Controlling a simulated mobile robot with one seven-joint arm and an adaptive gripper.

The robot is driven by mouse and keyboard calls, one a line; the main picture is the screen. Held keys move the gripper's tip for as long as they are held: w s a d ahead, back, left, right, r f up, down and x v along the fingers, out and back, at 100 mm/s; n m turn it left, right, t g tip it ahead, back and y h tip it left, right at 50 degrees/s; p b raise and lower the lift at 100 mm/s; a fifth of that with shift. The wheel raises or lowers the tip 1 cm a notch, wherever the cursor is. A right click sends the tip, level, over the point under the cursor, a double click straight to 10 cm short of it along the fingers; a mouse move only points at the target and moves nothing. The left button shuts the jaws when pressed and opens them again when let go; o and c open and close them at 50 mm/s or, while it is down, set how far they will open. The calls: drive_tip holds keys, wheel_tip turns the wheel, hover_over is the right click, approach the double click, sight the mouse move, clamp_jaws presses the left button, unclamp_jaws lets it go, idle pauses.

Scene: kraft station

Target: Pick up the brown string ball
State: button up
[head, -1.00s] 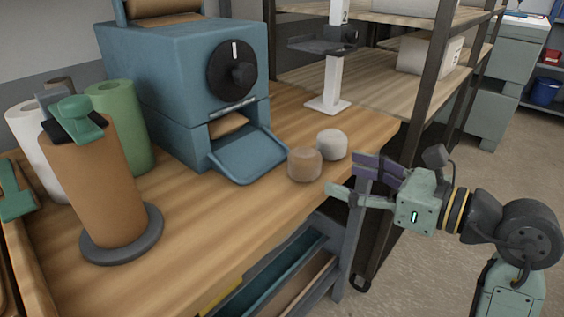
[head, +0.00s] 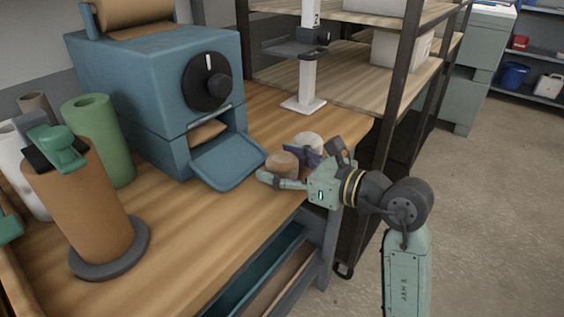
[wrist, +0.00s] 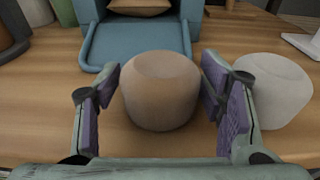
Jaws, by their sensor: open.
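The brown string ball (head: 282,164) sits on the wooden bench near its right end, in front of the blue machine's tray. In the wrist view the ball (wrist: 161,90) stands between the two purple-padded fingers of my gripper (wrist: 162,108). My gripper (head: 290,168) is open, with a finger on each side of the ball. A small gap shows on the left of the ball, and the right finger is close to it. A white string ball (head: 308,145) stands just behind and right; it also shows in the wrist view (wrist: 272,90), outside the right finger.
The blue machine (head: 160,95) has a tray (head: 228,160) just beyond the ball. A white stand (head: 305,85) is behind. A brown paper roll (head: 82,205) and green roll (head: 100,140) stand at the left. Bare bench (head: 190,220) lies between.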

drive_tip(key=c, duration=1)
drive_tip(key=shift+o, duration=0.2)
